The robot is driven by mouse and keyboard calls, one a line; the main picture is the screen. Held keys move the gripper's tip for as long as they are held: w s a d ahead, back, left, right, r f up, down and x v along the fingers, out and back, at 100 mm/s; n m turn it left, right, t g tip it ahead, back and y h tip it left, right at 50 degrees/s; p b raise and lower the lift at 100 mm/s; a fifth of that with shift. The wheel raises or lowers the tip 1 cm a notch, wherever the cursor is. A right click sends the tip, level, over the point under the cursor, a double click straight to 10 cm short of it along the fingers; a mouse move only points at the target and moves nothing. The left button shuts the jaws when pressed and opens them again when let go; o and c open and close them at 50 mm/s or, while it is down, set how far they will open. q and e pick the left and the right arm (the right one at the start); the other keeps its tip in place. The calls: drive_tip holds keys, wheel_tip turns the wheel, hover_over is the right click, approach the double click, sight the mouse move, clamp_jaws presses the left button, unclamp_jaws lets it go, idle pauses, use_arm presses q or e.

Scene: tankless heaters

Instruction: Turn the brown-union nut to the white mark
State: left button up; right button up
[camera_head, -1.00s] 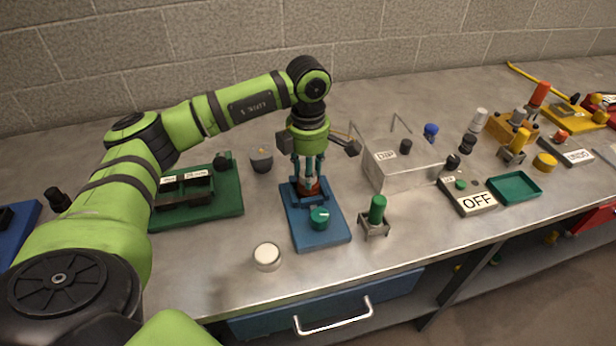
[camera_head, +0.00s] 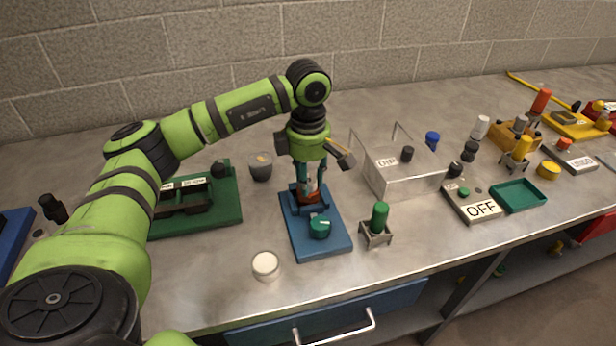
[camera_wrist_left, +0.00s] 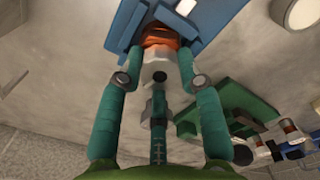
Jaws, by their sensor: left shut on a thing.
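My left gripper (camera_head: 308,190) points down over the blue board (camera_head: 326,242) and is shut on the brown-union nut. In the left wrist view an orange-brown part (camera_wrist_left: 162,40) shows between its fingertips, with a pale grey piece (camera_wrist_left: 153,68) just in front of it. The fingers hide much of the nut. A small white patch (camera_wrist_left: 185,7) shows on the blue board in the wrist view; I cannot tell whether it is the white mark. A green knob (camera_head: 320,228) sits on the board in front of the nut. My right gripper is not in view.
A white round button (camera_head: 265,264) is at the front left. A green cylinder in a metal stand (camera_head: 378,222) and a clear box (camera_head: 400,180) are to the right. A green board (camera_head: 222,212) and a grey knob (camera_head: 260,166) are to the left.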

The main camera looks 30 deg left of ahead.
use_arm(q)
drive_tip(key=o, duration=1.2)
drive_tip(key=shift+c, duration=0.2)
wheel_tip(320, 180, up, 12)
